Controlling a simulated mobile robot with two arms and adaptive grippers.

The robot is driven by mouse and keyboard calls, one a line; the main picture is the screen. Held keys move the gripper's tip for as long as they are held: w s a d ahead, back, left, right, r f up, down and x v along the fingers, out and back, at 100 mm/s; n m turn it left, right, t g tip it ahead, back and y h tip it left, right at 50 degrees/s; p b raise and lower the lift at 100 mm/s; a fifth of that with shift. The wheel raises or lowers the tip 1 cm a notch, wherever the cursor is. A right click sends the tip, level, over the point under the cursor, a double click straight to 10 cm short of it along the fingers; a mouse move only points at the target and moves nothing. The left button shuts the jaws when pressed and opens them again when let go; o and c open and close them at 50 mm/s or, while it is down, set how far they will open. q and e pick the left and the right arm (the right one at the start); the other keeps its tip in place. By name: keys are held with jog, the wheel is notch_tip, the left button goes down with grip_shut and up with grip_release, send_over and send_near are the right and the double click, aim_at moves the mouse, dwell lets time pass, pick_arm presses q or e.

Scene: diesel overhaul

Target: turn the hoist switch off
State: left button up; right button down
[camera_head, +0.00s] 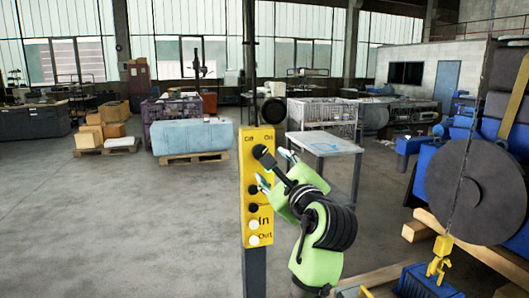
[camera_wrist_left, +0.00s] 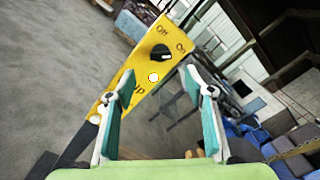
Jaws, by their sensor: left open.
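The yellow hoist control box (camera_head: 258,135) stands on a dark post. Its black rotary switch (camera_head: 260,152) sits below the "Off" and "On" labels. In the left wrist view the switch (camera_wrist_left: 160,53) is fully visible, and its pointer seems turned toward "On", though it is small. My left gripper (camera_head: 272,167) is in front of the box, just below and right of the switch. In the left wrist view the left gripper (camera_wrist_left: 160,88) has its fingers wide apart, with nothing between them and the switch beyond their tips. My right gripper is in neither view.
Black and white buttons (camera_head: 254,240) run down the box below the switch. A grey table (camera_head: 335,145) stands behind my arm. A yellow hook (camera_head: 439,258) hangs at the right near a large dark disc (camera_head: 480,190). The floor left of the post is clear.

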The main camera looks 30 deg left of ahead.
aim_at(260, 152)
pick_arm(q)
jog(key=p+x, duration=0.3)
jog(key=x, duration=0.7)
jog(key=shift+w+r, duration=0.1)
jog(key=shift+w, duration=0.05)
jog(key=shift+w+a, duration=0.35)
jog(key=shift+a, duration=0.15)
jog(key=shift+w, duration=0.1)
jog(key=shift+c, duration=0.9)
jog(key=c, duration=1)
